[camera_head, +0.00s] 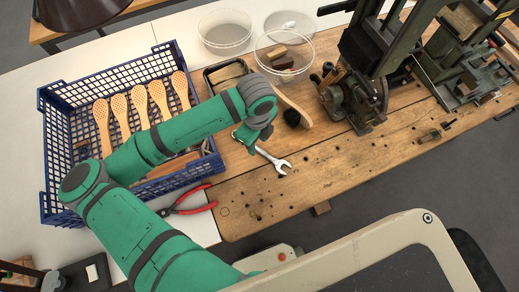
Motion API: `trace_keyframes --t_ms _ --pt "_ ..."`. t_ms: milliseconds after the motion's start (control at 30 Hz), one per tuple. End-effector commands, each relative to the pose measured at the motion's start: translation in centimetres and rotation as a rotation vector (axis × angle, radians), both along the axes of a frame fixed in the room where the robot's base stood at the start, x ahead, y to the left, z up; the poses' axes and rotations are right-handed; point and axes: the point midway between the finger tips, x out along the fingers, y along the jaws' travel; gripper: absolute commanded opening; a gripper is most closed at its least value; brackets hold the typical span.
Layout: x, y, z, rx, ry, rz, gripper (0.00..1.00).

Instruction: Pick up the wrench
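A metal wrench (275,161) lies on the wooden bench top near the middle of the view. Its open jaw end points to the lower right. Its other end runs up under my gripper (254,140). My gripper is above or at the wrench's upper-left end, at the tip of the green arm. The arm's wrist covers most of the gripper, so I cannot see its fingers clearly or tell whether they touch the wrench.
A blue crate (52,178) with several wooden brush blanks stands left. Red-handled pliers (193,203) lie below it. A brush (296,113) lies just beyond the wrench. Clear bowls (225,38) stand behind. Green machines (362,101) stand right. The bench front is mostly clear.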

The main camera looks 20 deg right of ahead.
Motion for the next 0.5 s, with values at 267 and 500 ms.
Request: trace_keyframes --t_ms 267,500 --pt "0.0 -0.4 -3.6 0.0 0.001 -0.006 0.38" --pt "0.0 -0.5 -4.1 -0.001 0.001 -0.007 0.38"
